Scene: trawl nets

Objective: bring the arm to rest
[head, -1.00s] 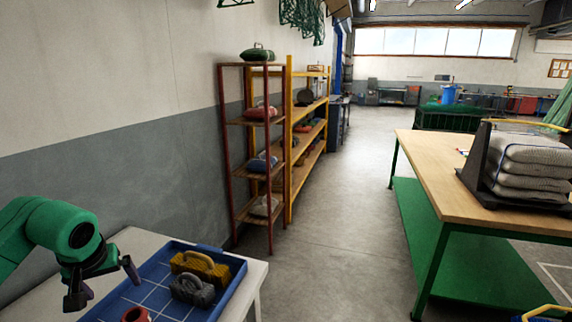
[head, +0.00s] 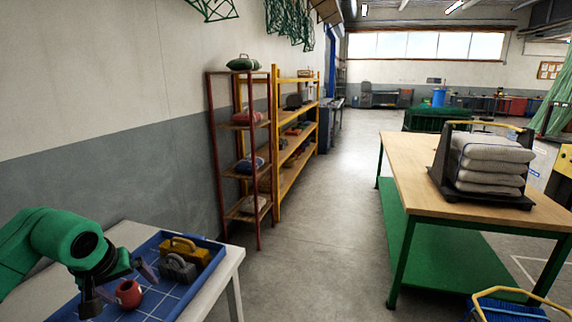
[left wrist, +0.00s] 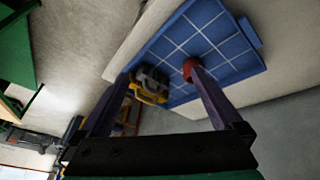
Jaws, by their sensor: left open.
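My left arm comes in from the left of the head view, and its gripper (head: 118,286) is open and empty at the left edge of the blue tray (head: 205,285). In the left wrist view the two dark fingers of the gripper (left wrist: 160,76) stand wide apart with nothing held between them. A red round object (head: 128,293) with a hole lies on the tray and shows between the fingers in the head view. In the wrist view the red object (left wrist: 190,66) appears beside the tip of the right finger; I cannot tell whether they touch. My right gripper is not in view.
A yellow handled object (head: 185,246) and a grey one (head: 178,268) stand on the tray, on a white table (head: 228,268). Shelves (head: 212,165) line the wall. A wooden-topped bench (head: 405,160) carries stacked sacks (head: 490,165). The floor between is clear.

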